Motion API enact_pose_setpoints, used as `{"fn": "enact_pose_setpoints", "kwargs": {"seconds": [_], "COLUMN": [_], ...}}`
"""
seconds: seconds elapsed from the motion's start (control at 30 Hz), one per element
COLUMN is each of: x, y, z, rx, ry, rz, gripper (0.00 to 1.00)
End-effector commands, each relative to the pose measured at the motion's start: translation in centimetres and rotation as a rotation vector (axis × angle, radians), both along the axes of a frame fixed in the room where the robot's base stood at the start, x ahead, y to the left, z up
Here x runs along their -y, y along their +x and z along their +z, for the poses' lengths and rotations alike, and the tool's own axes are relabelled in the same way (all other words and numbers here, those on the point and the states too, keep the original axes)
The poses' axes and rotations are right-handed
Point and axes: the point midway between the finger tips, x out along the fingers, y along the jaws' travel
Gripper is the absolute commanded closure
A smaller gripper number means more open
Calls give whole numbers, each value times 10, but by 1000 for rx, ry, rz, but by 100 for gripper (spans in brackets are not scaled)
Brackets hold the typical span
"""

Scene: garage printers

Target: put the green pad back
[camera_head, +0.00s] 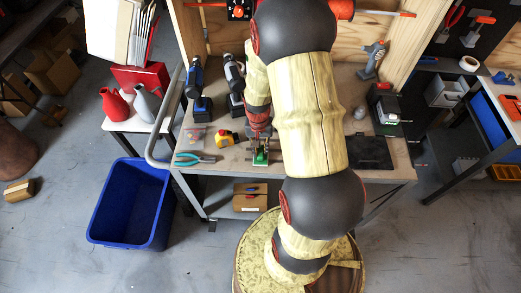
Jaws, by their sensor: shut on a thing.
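My gripper (260,146) is over the front part of the workbench (225,172), left of my arm's large links. It is shut on the green pad (260,158), a small green piece showing just below the fingers. The view is too small to tell whether the pad touches the bench top. Part of the pad is hidden by the fingers.
A black mat (370,153) lies on the right of the bench. A blue bin (130,205) stands on the floor. My arm hides the bench's middle.

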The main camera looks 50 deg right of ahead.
Motion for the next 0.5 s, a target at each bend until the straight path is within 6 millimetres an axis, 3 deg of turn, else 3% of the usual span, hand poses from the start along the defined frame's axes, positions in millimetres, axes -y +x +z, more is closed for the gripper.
{"fn": "enact_pose_setpoints", "kwargs": {"seconds": [0.33, 0.37, 0.5], "x": [0, 0, 0], "y": [1, 1, 1], "z": [-3, -3, -2], "rx": [2, 2, 2], "ry": [-1, -1, -1], "rz": [0, 0, 0], "gripper": [100, 81, 73]}}
